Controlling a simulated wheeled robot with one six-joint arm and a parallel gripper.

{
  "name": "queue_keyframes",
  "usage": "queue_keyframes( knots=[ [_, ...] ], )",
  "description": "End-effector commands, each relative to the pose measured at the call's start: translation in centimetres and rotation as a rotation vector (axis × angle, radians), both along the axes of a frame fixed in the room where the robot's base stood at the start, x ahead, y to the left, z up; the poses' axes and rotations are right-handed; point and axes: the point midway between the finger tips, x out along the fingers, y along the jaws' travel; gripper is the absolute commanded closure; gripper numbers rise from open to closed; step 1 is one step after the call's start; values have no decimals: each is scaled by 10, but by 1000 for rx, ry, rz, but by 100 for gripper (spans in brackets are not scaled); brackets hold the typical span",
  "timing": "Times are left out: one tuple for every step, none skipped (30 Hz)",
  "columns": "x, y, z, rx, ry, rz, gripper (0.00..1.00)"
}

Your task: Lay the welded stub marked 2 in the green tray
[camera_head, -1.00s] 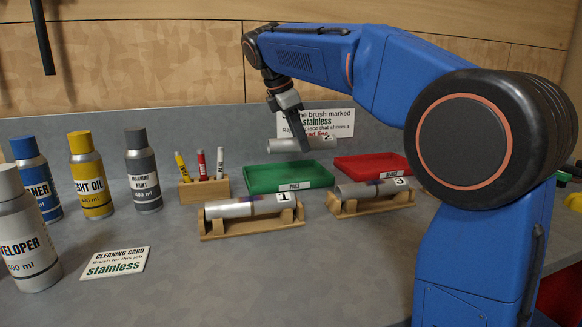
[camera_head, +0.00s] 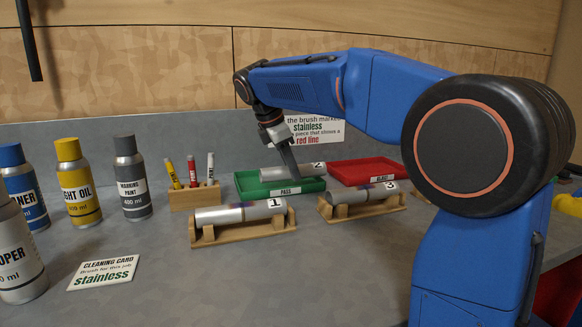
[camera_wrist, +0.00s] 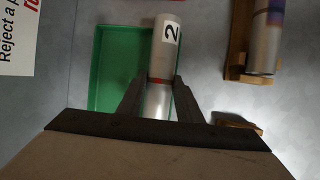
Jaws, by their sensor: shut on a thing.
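The welded stub marked 2 (camera_head: 287,172) is a silver tube with a white label and lies level at the green tray, low over it or touching its floor; I cannot tell which. In the wrist view the stub (camera_wrist: 166,38) shows a reddish band near my fingers and lies along the tray's right side. The green tray (camera_head: 250,190), labelled PASS, also shows in the wrist view (camera_wrist: 108,65). My gripper (camera_head: 290,170) is shut on the stub around its middle; its fingers also show in the wrist view (camera_wrist: 158,85).
Stub 1 (camera_head: 228,215) and stub 3 (camera_head: 360,194) lie in wooden cradles in front of the trays. A red tray (camera_head: 350,174) stands to the right. A marker block (camera_head: 194,196) and several cans (camera_head: 131,180) stand left. A sign (camera_head: 318,128) is behind.

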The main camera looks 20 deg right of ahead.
Motion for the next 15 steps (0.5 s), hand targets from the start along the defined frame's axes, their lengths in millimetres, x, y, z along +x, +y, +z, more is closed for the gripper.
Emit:
queue_keyframes(
  knots=[
    [0, 0, -1, 0, 0, 0, 100],
    [0, 0, -2, 0, 0, 0, 100],
    [0, 0, -3, 0, 0, 0, 100],
    [0, 0, -3, 0, 0, 0, 100],
    [0, 0, -4, 0, -1, 0, 100],
    [0, 0, -5, 0, -1, 0, 100],
    [0, 0, -6, 0, -1, 0, 100],
    [0, 0, -6, 0, -1, 0, 100],
    [0, 0, -7, 0, -1, 0, 100],
    [0, 0, -8, 0, -1, 0, 100],
    [0, 0, -9, 0, -1, 0, 100],
    [0, 0, -9, 0, -1, 0, 100],
    [0, 0, -10, 0, -1, 0, 100],
    [0, 0, -10, 0, -1, 0, 100],
    [0, 0, -10, 0, -1, 0, 100]
  ],
)
